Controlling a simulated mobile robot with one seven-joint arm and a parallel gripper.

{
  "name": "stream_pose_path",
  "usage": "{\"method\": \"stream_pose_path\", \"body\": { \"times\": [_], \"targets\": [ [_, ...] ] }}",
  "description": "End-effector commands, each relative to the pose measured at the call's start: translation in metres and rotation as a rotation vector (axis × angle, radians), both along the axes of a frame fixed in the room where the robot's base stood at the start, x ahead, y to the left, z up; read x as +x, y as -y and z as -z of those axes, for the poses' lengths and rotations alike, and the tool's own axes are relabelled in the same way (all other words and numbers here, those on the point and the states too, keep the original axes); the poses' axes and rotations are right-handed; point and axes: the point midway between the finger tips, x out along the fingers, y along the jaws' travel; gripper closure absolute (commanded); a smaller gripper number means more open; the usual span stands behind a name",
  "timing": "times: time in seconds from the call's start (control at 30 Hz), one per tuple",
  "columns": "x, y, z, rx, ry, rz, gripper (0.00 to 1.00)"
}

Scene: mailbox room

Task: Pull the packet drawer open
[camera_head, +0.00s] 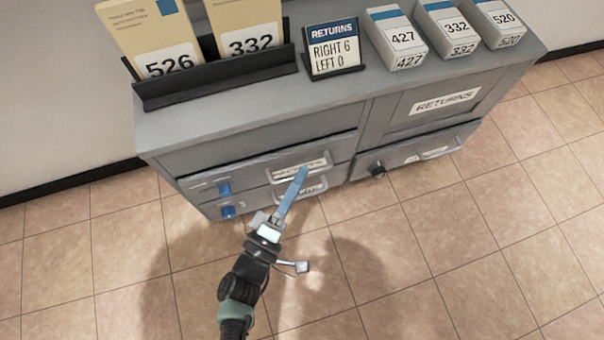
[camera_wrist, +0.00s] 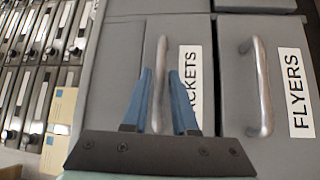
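The packet drawer (camera_head: 255,178) is the upper left drawer of the grey cabinet, with a white label partly covered by my gripper. It looks shut. In the wrist view its label (camera_wrist: 190,75) reads "…CKETS", and its metal bar handle (camera_wrist: 161,85) stands between my two blue fingers. My gripper (camera_head: 303,172) reaches this drawer's front in the head view. In the wrist view my gripper (camera_wrist: 161,75) is open, one finger on each side of the handle, with gaps showing. Whether a finger touches the handle is not clear.
The flyers drawer (camera_wrist: 283,80) with its own handle lies just below. Card holders and numbered boxes (camera_head: 398,38) stand on top. The tiled floor (camera_head: 400,270) is clear.

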Motion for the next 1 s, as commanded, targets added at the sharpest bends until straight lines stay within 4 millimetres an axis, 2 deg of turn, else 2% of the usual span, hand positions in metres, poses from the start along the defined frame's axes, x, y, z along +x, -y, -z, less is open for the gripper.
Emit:
{"method": "stream_pose_path", "body": {
  "times": [0.2, 0.47, 0.63, 1.0],
  "targets": [
    [0.015, 0.007, -0.002, 0.000, 0.000, -0.001, 0.73],
    [0.016, 0.008, -0.003, 0.001, 0.000, -0.001, 0.73],
    [0.015, 0.008, -0.002, 0.001, 0.000, -0.001, 1.00],
    [0.015, 0.007, -0.002, 0.001, 0.000, -0.001, 1.00]
  ]
}}
